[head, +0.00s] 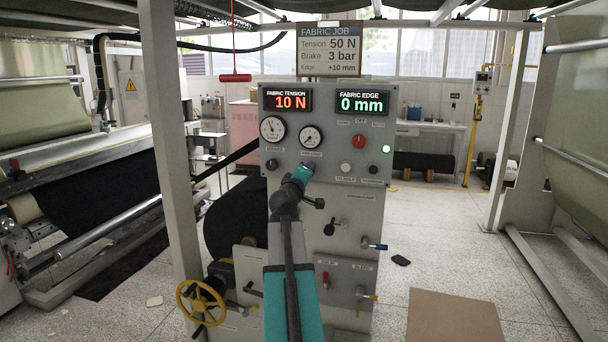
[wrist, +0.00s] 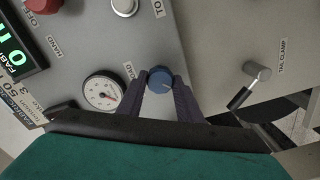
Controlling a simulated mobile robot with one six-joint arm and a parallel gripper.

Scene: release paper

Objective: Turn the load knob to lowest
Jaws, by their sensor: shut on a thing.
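The load knob (wrist: 160,78) is a small round blue knob on a grey control panel (wrist: 205,50). Part of a label reading "OAD" shows beside it in the wrist view. My gripper (wrist: 162,90) is shut on the knob, one dark finger on each side. The knob's pointer setting is too small to read. That white dial also shows beside my fingers in the wrist view (wrist: 103,90).
Displays read fabric tension 10 N (head: 288,101) and fabric edge 0 mm (head: 362,102). A job sign (head: 329,50) says 50 N, 3 bar, +10 mm. A red knob (head: 359,141) and a tail clamp lever (wrist: 243,97) are nearby. A yellow handwheel (head: 200,303) stands lower left.

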